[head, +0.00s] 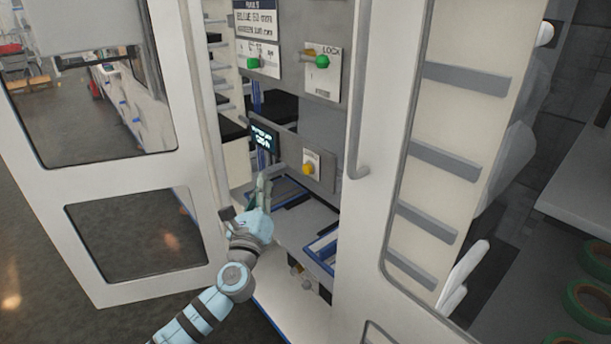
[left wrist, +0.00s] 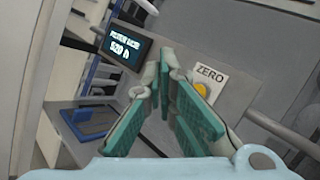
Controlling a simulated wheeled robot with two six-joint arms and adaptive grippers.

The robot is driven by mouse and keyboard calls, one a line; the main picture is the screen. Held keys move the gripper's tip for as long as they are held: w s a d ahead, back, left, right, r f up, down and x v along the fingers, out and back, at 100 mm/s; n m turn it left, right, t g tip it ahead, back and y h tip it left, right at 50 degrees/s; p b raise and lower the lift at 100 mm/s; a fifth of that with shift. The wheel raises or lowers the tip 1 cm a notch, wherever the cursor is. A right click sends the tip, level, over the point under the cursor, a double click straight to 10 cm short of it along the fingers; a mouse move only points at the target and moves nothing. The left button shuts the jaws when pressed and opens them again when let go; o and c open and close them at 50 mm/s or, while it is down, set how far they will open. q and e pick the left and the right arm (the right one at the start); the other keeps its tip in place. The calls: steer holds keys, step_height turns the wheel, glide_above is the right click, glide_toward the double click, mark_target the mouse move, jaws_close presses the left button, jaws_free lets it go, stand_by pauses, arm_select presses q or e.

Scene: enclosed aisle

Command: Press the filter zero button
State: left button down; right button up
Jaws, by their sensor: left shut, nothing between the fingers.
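The yellow zero button (head: 308,168) sits on a pale plate on the grey panel inside the enclosure. In the left wrist view the button (left wrist: 201,89) is beside the right finger, under the printed word ZERO. My left gripper (head: 263,188) is shut and empty, pointing up toward the panel, to the left of the button and a little lower in the head view. In the left wrist view its green-padded fingers (left wrist: 169,72) come together at the tips. No contact with the button can be seen. My right gripper does not show.
A lit display (head: 265,138) is left of the button. Above are two green buttons (head: 253,63) (head: 323,62), one marked LOCK. A blue-edged tray (head: 322,248) lies below. An open windowed door (head: 195,120) stands left, and a white frame with a vertical handle (head: 357,100) stands right.

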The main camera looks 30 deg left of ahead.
mark_target(307, 169)
arm_select(q)
steer(key=w+d+b, duration=0.1)
steer(key=w+d, duration=0.1)
steer(key=w, duration=0.6)
steer(key=shift+w+d+b, duration=0.3)
steer(key=shift+b, duration=0.1)
stand_by(1.2)
steer(key=shift+f, duration=0.1)
steer(key=shift+w+d, duration=0.1)
steer(key=shift+w, duration=0.25)
